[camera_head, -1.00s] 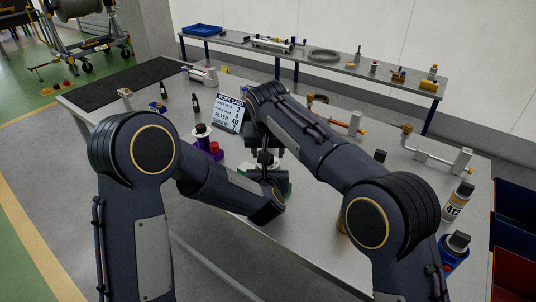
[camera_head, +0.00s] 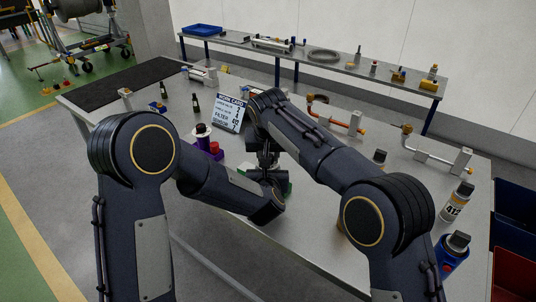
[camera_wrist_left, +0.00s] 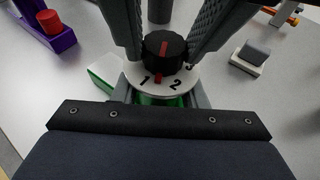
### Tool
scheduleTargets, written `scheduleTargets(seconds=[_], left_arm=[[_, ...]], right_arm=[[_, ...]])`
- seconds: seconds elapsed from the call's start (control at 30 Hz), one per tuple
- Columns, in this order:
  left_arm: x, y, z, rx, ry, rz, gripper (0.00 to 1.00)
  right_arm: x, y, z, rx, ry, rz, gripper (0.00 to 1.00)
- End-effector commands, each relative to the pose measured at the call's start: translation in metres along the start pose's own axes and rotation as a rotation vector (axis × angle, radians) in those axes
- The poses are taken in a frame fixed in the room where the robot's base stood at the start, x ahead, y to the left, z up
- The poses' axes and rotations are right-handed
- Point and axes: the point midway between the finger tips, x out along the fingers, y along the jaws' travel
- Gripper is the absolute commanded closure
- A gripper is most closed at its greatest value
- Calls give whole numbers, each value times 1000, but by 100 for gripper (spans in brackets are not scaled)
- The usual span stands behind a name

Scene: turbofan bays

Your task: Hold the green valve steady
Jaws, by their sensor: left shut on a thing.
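The green valve (camera_wrist_left: 160,100) has a white dial plate with black numbers and a black knob (camera_wrist_left: 165,52) with a red pointer mark. My left gripper (camera_wrist_left: 162,92) is shut on the green body below the dial, with a grey finger showing at each side. My right gripper comes from above; its two grey fingers straddle the knob in the left wrist view. I cannot tell whether they press on it. In the head view, my right gripper (camera_head: 268,158) is above my left gripper (camera_head: 265,178), and the arms hide most of the valve.
A work card (camera_head: 229,113) stands behind. Bottles, including one marked 412 (camera_head: 456,203), stand at the table's right edge.

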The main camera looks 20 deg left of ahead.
Motion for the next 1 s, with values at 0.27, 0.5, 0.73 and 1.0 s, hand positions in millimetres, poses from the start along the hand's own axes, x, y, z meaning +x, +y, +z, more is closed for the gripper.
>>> scheduleTargets(seconds=[0.27, 0.5, 0.73, 1.0], left_arm=[[0, 0, 1, 1, -3, 0, 95], [0, 0, 1, 0, -3, 0, 95], [0, 0, 1, 0, -3, 0, 95], [0, 0, 1, 0, -3, 0, 95]], right_arm=[[0, 2, 0, -203, 0, -87, 93], [0, 2, 0, -231, 1, -96, 93], [0, 2, 0, -229, 0, -96, 53], [0, 2, 0, -228, 1, -95, 48]])
